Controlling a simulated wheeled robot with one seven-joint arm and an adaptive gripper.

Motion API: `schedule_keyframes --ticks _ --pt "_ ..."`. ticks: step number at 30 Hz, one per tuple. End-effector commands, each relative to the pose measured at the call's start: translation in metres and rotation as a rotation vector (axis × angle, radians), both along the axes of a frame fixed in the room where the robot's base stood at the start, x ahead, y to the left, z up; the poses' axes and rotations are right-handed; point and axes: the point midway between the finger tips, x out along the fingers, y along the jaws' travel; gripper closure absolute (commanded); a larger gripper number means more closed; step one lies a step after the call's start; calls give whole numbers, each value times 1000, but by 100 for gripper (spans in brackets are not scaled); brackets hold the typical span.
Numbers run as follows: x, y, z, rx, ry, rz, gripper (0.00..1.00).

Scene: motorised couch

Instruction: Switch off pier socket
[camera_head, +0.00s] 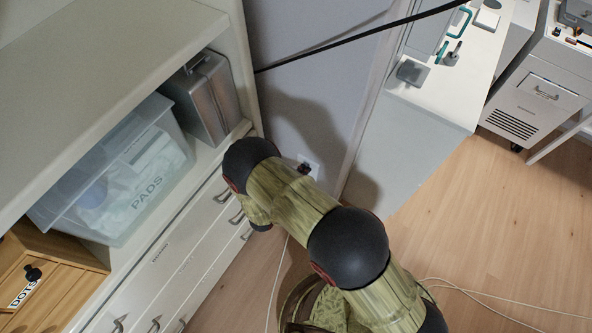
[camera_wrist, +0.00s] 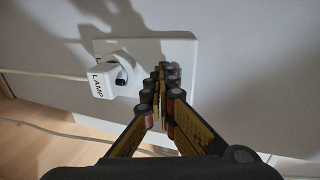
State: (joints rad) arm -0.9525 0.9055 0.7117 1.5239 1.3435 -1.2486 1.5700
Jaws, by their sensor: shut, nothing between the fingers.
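A white wall socket plate (camera_wrist: 150,47) fills the upper middle of the wrist view. A white plug marked LAMP (camera_wrist: 100,82) sits in its left part, with a white cable running left. My gripper (camera_wrist: 162,84) is shut and empty, its fingertips in front of the plate's right part, just right of the plug. The fingers hide that part, so no switch shows; I cannot tell whether they touch the plate. In the head view, part of a white plate (camera_head: 313,166) shows on the wall behind my arm.
Left in the head view is a shelf unit with white drawers (camera_head: 187,243), a clear PADS bin (camera_head: 150,160), a metal case (camera_head: 207,100) and a wooden DOTS box (camera_head: 40,280). A white counter (camera_head: 440,88) stands right. Thin cables cross the wooden floor; a black cable crosses above.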

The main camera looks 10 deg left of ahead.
Motion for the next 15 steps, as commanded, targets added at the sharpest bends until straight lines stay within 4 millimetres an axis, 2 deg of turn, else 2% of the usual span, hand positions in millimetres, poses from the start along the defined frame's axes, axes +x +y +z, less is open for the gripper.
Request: schedule_keyframes --ticks 8,15 --pt "1 -2 1 1 1 -5 100" --pt "2 -2 13 0 -3 -7 100"
